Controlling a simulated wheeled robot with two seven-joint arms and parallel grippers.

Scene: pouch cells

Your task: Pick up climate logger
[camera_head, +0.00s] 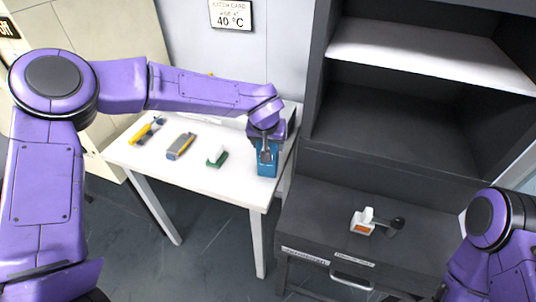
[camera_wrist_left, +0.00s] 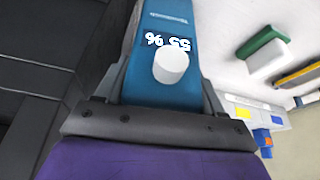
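The climate logger looks to be the blue box (camera_head: 267,168) at the right end of the white table in the head view. Whether the box still rests on the table is hard to tell. My right arm shows at the right edge, but its gripper is out of view.
On the white table (camera_head: 235,187) are a yellow-and-dark tool (camera_head: 146,131), a grey-and-yellow device (camera_head: 180,146) and a green-and-white block (camera_head: 217,156). A dark cabinet (camera_head: 315,215) stands right of the table, with a white-and-orange device (camera_head: 364,221) on top.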

